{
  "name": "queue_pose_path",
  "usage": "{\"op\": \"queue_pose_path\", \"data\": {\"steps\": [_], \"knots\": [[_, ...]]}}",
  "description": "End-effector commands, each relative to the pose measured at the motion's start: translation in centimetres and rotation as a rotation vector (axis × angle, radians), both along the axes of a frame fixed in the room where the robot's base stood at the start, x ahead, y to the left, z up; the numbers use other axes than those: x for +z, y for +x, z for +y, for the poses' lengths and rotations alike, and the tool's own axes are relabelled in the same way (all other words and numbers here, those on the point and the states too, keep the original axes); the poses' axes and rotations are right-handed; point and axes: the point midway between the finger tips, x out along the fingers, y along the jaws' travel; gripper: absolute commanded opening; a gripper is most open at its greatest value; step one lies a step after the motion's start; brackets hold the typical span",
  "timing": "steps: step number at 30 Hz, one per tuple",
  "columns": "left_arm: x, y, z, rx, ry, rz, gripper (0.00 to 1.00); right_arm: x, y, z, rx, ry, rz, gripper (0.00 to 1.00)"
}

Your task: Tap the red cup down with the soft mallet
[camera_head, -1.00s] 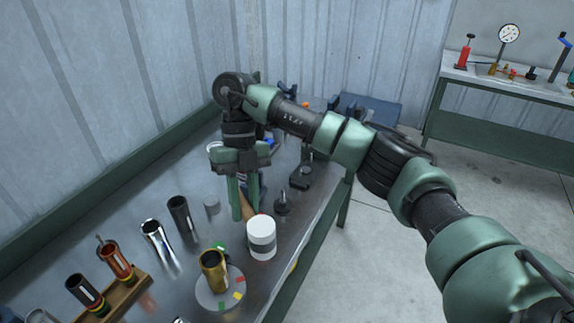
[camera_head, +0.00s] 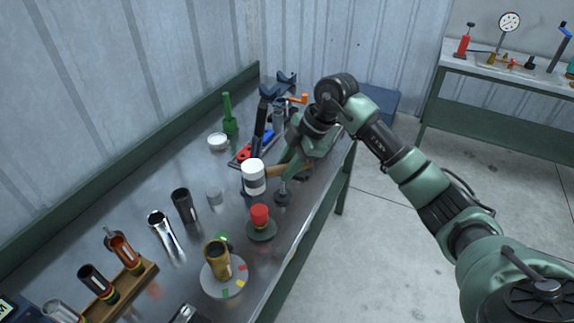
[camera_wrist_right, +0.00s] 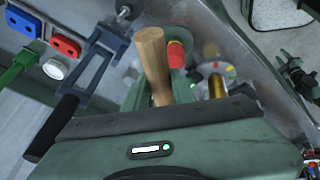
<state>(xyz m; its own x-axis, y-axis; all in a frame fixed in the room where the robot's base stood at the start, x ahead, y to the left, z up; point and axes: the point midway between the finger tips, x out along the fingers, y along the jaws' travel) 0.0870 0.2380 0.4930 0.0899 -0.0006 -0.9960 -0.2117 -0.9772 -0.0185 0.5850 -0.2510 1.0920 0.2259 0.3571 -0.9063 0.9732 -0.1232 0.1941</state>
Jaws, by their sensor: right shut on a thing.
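The red cup (camera_head: 260,214) stands upright on a round dark green base on the metal bench (camera_head: 190,260). The soft mallet has a white head with a grey band (camera_head: 253,176) and a wooden handle (camera_head: 291,169). My right gripper (camera_head: 284,163) is shut on the handle; the head is beyond the cup in the head view, apart from it in the picture. The wrist view shows the wooden handle (camera_wrist_right: 152,58) between the fingers and the red cup (camera_wrist_right: 176,55) just beside it. The mallet head is not clear there. My left gripper is not in view.
A gold cylinder (camera_head: 217,262) stands on a marked white disc in front of the cup. Dark and chrome tubes (camera_head: 185,206) stand to the left, near a wooden rack (camera_head: 118,292). Clamps and tools (camera_head: 283,110) crowd the bench's far end.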

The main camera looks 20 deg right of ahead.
Motion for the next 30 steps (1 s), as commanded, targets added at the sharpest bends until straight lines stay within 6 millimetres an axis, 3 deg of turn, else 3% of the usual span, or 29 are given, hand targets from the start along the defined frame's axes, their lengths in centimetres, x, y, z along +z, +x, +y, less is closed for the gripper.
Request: {"op": "queue_pose_path", "data": {"steps": [8, 22, 30], "knots": [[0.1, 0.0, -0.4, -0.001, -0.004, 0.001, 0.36, 0.2, -0.1, -0.4, -0.002, 0.020, -0.013, 0.00], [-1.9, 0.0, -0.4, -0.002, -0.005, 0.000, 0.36, -3.7, -0.1, -0.3, 0.000, 0.020, -0.012, 0.00], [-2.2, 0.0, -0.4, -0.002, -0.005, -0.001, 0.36, -4.4, 0.0, -0.3, 0.000, 0.020, -0.013, 0.00]]}}
